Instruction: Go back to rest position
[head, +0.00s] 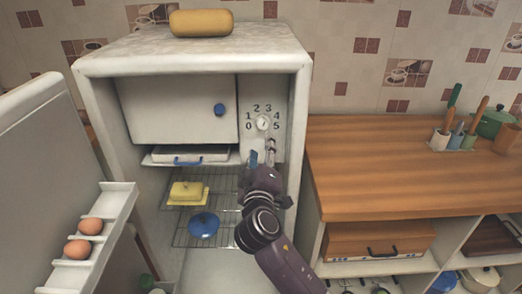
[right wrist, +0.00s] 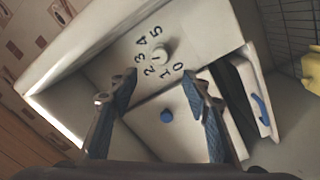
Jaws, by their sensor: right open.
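My right gripper (head: 262,160) is inside the open fridge (head: 196,64), in front of the panel with the numbered dial (head: 263,123). In the right wrist view the two blue-padded fingers of my right gripper (right wrist: 163,85) are spread apart with nothing between them. The dial (right wrist: 160,54) shows beyond the fingertips, apart from them. The blue knob of the freezer flap (head: 219,109) also shows in the right wrist view (right wrist: 167,116). The flap is shut. My left gripper is not in the head view.
The fridge door (head: 52,150) stands open at left, with eggs (head: 90,226) in its rack. A yellow butter dish (head: 187,191) and a blue lid (head: 203,225) sit on the wire shelf. A wooden counter (head: 400,160) with utensils is at right. A yellow loaf-shaped thing (head: 201,22) lies on top.

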